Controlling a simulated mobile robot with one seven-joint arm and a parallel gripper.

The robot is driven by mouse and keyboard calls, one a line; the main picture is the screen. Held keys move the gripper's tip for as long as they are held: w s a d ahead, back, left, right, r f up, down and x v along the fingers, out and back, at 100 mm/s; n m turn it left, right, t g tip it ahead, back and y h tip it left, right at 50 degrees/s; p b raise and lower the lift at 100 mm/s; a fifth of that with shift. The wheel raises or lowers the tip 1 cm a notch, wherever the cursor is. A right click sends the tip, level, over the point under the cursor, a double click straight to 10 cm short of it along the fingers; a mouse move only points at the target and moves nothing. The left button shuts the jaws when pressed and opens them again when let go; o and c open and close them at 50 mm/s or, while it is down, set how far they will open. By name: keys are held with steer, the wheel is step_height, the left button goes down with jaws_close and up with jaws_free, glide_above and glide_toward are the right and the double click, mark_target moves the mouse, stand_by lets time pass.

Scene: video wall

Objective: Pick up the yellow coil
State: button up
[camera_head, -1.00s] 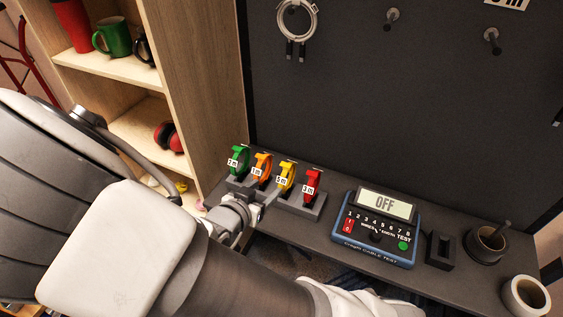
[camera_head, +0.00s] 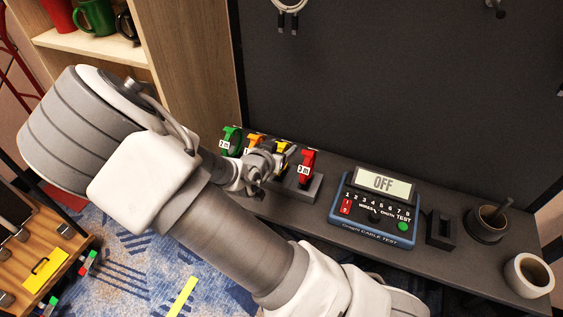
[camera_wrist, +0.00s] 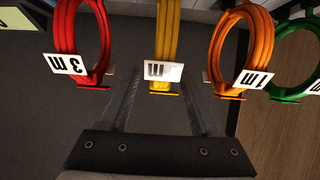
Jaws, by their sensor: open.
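The yellow coil (camera_wrist: 167,35) hangs upright in the middle of the wrist view, with a white label across its lower part. My gripper (camera_wrist: 166,90) is open, its two fingers reaching toward the coil on either side of its lower end. I cannot tell whether they touch it. In the head view the yellow coil (camera_head: 282,147) stands on a dark rack between the orange and red coils, and my gripper (camera_head: 283,160) is right in front of it, partly hiding it.
The red coil (camera_wrist: 82,40) and orange coil (camera_wrist: 243,45) stand close on either side, with the green coil (camera_wrist: 298,60) beyond. In the head view a blue cable tester (camera_head: 375,210) reading OFF, a black holder (camera_head: 441,228) and cups (camera_head: 528,275) stand along the bench to the right.

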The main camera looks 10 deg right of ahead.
steer(key=shift+x, duration=1.55)
steer(key=shift+r, duration=0.15)
jaws_close()
